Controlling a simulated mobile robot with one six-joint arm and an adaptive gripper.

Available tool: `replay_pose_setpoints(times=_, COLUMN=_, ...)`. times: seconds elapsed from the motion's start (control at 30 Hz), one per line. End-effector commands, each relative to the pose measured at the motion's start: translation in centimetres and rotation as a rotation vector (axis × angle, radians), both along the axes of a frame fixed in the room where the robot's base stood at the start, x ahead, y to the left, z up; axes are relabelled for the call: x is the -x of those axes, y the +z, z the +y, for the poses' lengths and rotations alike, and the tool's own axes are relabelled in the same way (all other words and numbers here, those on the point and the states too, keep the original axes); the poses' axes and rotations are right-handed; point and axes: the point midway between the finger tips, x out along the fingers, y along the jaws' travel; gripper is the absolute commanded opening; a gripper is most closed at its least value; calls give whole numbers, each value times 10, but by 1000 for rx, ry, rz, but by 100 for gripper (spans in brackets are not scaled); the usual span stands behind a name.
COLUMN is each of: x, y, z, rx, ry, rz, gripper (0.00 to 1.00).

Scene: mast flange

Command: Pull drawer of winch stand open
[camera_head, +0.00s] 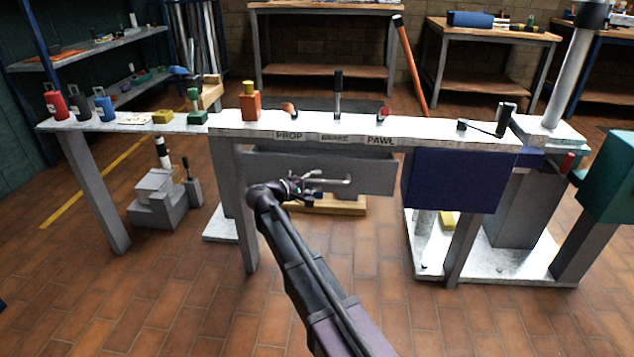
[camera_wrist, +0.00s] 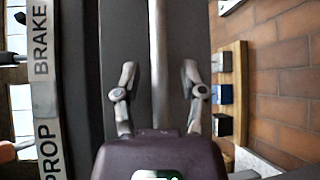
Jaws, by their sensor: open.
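The winch stand (camera_head: 225,128) has a pale top with a label strip reading PROP, BRAKE and PAWL along its front edge. Under it is the wide grey drawer front (camera_head: 370,176), which also shows in the wrist view (camera_wrist: 190,25). A pale bar handle (camera_head: 338,181) crosses the drawer front; in the wrist view the handle (camera_wrist: 159,40) runs upright. My gripper (camera_head: 308,183) is in front of the drawer, at the handle's left part. In the wrist view my gripper (camera_wrist: 158,70) is open, with one finger on each side of the handle. Finger contact cannot be told.
A dark blue box (camera_head: 455,181) hangs under the stand's right part. A wooden strip (camera_head: 335,205) lies low beneath the drawer; blocks show on this strip (camera_wrist: 238,60) in the wrist view. Bottles (camera_head: 54,104) stand at the left. The brick floor before the drawer is clear.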

Motion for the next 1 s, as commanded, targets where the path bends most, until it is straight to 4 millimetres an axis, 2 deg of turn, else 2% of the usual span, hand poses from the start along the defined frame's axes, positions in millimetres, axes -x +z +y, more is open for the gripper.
replay_pose_setpoints(times=0.07, x=0, y=0, z=0, rx=0, ry=0, rz=0, gripper=54)
replay_pose_setpoints(times=0.1, x=0, y=0, z=0, rx=0, ry=0, rz=0, gripper=48)
replay_pose_setpoints(times=0.27, x=0, y=0, z=0, rx=0, ry=-1, rz=0, gripper=0)
replay_pose_setpoints(times=0.57, x=4, y=0, z=-1, rx=0, ry=-1, rz=0, gripper=0)
replay_pose_setpoints(times=0.87, x=40, y=0, z=-2, rx=-1, ry=-4, rz=0, gripper=0)
replay_pose_setpoints(times=1.0, x=56, y=0, z=-9, rx=0, ry=-16, rz=1, gripper=0)
